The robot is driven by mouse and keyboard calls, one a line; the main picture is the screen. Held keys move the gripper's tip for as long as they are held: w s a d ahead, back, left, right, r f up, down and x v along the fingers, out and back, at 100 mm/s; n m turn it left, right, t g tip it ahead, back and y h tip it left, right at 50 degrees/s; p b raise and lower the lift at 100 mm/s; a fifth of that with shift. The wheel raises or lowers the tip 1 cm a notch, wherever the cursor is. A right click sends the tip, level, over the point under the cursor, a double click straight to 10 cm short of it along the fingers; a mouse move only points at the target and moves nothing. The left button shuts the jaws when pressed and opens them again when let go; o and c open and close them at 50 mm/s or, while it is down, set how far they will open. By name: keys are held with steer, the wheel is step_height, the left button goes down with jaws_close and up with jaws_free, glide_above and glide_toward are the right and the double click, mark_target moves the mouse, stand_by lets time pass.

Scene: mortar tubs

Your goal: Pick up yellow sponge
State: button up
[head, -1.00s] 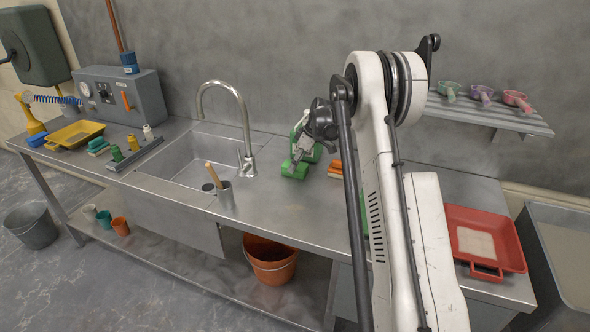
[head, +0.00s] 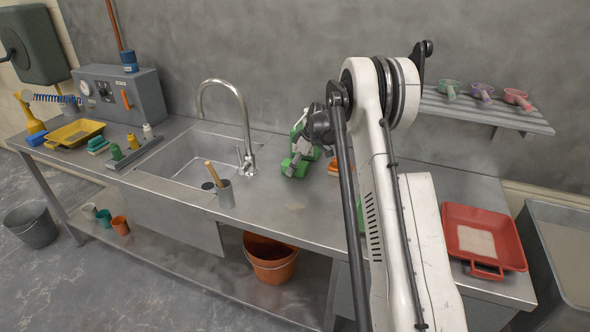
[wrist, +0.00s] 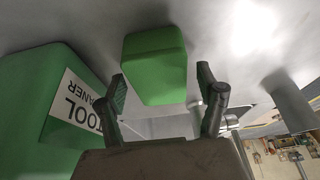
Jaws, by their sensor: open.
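I see no plainly yellow sponge. An orange block (head: 334,167), perhaps a sponge, lies on the counter just right of my gripper in the head view, partly hidden by my arm. My gripper (wrist: 165,97) is open, its two dark fingers apart. A green block (wrist: 155,66) shows just beyond and between the fingertips in the wrist view; I cannot tell whether they touch it. In the head view the green block (head: 294,168) lies on the counter below my gripper (head: 297,157). A teal-green sponge-like block (head: 98,146) lies far left, beside the yellow tray.
A green container labelled "TOOL" (wrist: 40,100) stands close left of my fingers in the wrist view. The sink (head: 185,158) and tall faucet (head: 243,120) are left of my gripper. A red tray (head: 480,237) lies at right.

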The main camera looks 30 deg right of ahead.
steer(key=shift+f, duration=0.1)
stand_by(0.4)
steer(key=c, duration=0.8)
steer(key=shift+c, duration=0.4)
steer(key=shift+r, duration=0.2)
